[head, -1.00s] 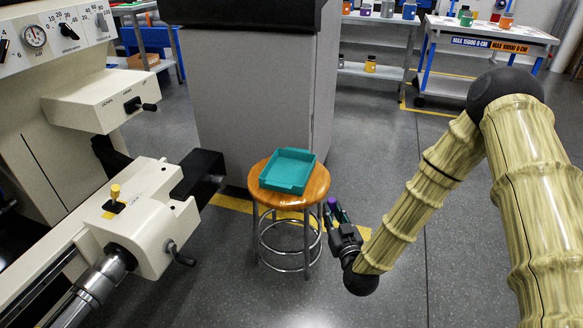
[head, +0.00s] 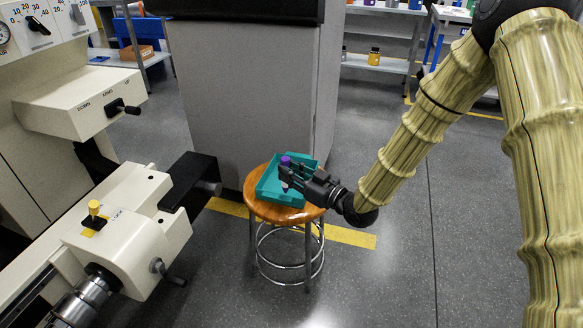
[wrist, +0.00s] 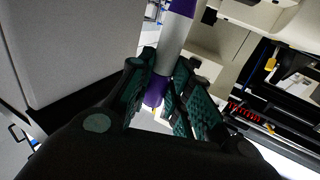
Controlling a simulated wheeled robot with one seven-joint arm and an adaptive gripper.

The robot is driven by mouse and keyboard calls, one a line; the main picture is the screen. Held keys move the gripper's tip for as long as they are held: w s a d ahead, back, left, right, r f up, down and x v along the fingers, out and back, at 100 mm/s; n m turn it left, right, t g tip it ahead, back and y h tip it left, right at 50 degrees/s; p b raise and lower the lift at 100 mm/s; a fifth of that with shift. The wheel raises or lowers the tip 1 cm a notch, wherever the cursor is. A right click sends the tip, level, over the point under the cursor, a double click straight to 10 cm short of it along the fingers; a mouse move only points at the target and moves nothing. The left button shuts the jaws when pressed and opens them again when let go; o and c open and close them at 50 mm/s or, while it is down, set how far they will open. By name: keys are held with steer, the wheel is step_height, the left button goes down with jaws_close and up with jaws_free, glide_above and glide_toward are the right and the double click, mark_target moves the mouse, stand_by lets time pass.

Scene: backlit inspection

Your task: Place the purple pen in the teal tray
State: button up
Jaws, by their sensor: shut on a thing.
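The teal tray (head: 270,186) sits on the round wooden seat of a stool. My gripper (head: 288,174) is over the tray, reaching in from the right, and is shut on the purple pen (head: 286,161). In the wrist view the pen (wrist: 172,45) is purple at both ends with a pale grey middle, and it stands between the two dark green-padded fingers. In the head view it looks roughly upright. The gripper hides part of the tray's right side. I cannot tell whether the pen's lower end touches the tray floor.
The wooden stool (head: 262,209) has metal legs and a ring. A cream machine (head: 125,225) with a dark arm stands close on the left. A grey cabinet (head: 240,90) rises behind the stool. The floor to the right is open.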

steer(key=shift+w+d+f+b, duration=0.1)
steer(key=shift+w+f+b, duration=0.6)
steer(key=shift+w, duration=0.95)
steer(key=shift+w+d+f+b, duration=0.1)
steer(key=shift+w+f+b, duration=0.65)
steer(key=shift+w, duration=0.85)
steer(key=shift+w+d+f+b, duration=0.1)
steer(key=shift+w+f+b, duration=0.6)
steer(key=shift+w, duration=0.95)
steer(key=shift+f, duration=0.2)
steer(key=o, duration=0.9)
steer(key=shift+c, duration=0.2)
steer(key=shift+r, duration=0.1)
steer(key=shift+s+d+r, duration=0.1)
steer(key=p+v, duration=0.3)
steer(key=v, duration=0.8)
steer(key=shift+s+d, duration=0.25)
steer(key=shift+d, duration=0.05)
